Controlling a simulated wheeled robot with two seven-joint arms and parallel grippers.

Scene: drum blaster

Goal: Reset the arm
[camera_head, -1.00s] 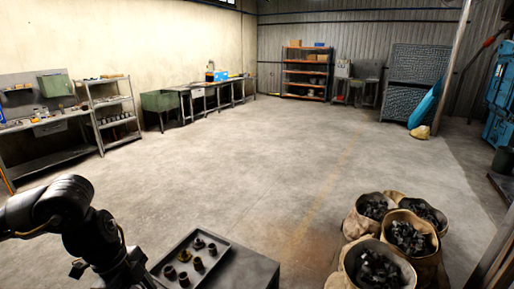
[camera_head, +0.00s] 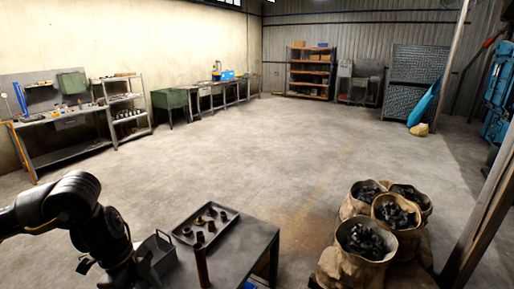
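My black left arm comes in from the lower left and bends down beside the grey table (camera_head: 245,250). My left gripper (camera_head: 112,272) is low at the bottom edge, dark and partly cut off. I cannot tell whether its fingers are open or shut, and no held object can be made out. My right arm and gripper are not in view.
A tray (camera_head: 230,222) with several small dark and brass-coloured parts lies on the table. A grey bin (camera_head: 158,250) and a dark reddish cylinder (camera_head: 201,268) are near it. Sacks of black lumps (camera_head: 362,240) stand at right. The middle floor (camera_head: 270,150) is clear.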

